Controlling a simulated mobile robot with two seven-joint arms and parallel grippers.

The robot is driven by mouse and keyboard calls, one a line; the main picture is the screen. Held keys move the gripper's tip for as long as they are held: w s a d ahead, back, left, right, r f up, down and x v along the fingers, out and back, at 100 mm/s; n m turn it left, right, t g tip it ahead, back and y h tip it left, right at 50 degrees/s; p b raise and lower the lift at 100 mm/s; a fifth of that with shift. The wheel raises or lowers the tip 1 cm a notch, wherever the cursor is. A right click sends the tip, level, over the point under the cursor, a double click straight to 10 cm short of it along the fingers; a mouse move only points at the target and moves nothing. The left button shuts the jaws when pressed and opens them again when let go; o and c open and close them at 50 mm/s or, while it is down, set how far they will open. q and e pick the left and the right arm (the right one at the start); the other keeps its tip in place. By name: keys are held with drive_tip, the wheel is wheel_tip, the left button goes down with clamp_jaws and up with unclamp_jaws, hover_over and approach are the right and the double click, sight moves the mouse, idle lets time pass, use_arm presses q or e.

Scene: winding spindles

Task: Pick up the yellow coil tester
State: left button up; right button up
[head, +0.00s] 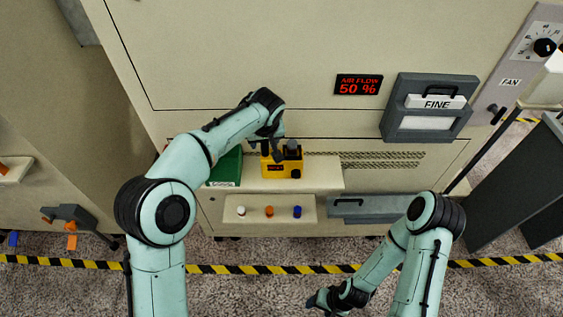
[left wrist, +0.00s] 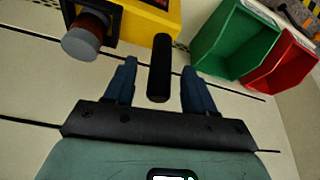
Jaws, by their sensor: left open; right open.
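The yellow coil tester (head: 284,174) stands on the cream shelf in the head view, with a small red display, a dark knob and dark posts on top. In the left wrist view its yellow body (left wrist: 152,20) is at the top, partly cut off, with a grey-and-red cylinder (left wrist: 88,36) at its side. My left gripper (head: 274,148) is at the top of the tester. My right gripper (head: 322,299) is low over the floor, away from the tester.
A green bin (head: 226,168) stands just left of the tester, and a red bin (left wrist: 286,62) lies beyond it. A lower ledge (head: 254,221) holds white, orange and blue spools. The shelf right of the tester is clear. A grey FINE holder (head: 428,124) is on the machine front.

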use_arm(q)
drive_tip(key=shift+x, duration=0.85)
drive_tip(key=shift+r, duration=0.1)
clamp_jaws()
drive_tip(key=shift+w, duration=0.1)
use_arm(e)
drive_tip(key=shift+w, duration=0.1)
use_arm(q)
drive_tip(key=shift+r, duration=0.15)
use_arm(e)
drive_tip(key=shift+r, duration=0.1)
